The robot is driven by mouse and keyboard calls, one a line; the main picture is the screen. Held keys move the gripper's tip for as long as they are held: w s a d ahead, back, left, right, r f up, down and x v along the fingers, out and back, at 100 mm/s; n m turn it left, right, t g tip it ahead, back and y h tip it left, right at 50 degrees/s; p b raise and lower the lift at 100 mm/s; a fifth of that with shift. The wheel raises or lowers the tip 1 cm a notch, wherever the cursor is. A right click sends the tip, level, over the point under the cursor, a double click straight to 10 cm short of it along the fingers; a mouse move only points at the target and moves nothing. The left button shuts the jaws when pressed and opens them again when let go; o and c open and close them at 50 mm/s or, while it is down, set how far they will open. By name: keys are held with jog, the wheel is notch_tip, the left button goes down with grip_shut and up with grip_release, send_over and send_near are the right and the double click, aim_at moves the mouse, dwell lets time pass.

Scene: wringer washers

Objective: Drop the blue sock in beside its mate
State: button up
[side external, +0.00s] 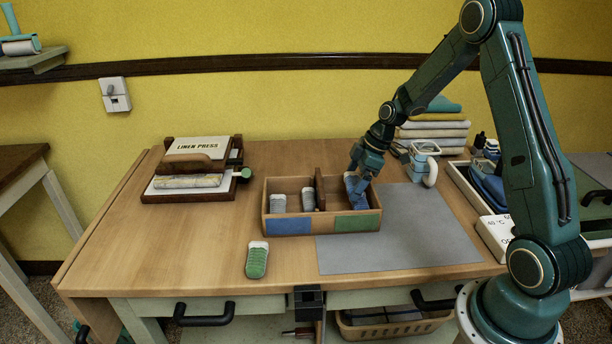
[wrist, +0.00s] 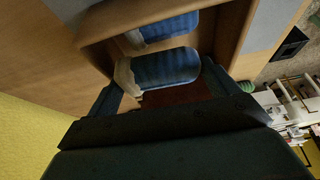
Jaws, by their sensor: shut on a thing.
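My gripper (side external: 360,178) is shut on a blue sock (wrist: 165,68) with a pale end. It reaches down into the right compartment of a wooden box (side external: 290,238). In the wrist view the sock lies between my fingers, and a second blue sock (wrist: 170,28) lies beside it in the same compartment. I cannot tell whether the held sock touches the compartment floor. This compartment has a green patch on its front, and the left one has a blue patch. Two grey-blue socks (side external: 277,203) (side external: 308,199) stand in the left compartment. A divider (side external: 319,190) separates them.
A green sock (side external: 257,260) lies on the table in front of the box. A grey mat (side external: 430,232) is to the right. The table is bare between press and box.

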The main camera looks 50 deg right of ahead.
jog(key=o, duration=0.8)
jog(key=shift+c, duration=0.2)
jog(key=v, duration=1.3)
jog(key=shift+r, duration=0.4)
jog(key=s+a+r+m+t+h, duration=0.1)
jog(key=s+a+r+m, duration=0.2)
jog(key=s+a+r, duration=0.45)
jog(key=s+a+r+m+h, duration=0.25)
jog(key=s+a, duration=0.25)
jog(key=a, duration=0.5)
jog(key=s+a+m+t, duration=0.1)
jog(key=s+a+m, duration=0.1)
jog(key=s, duration=0.7)
jog(key=shift+a+f+m, duration=0.25)
jog(key=shift+f+m, duration=0.05)
jog(key=shift+m, duration=0.15)
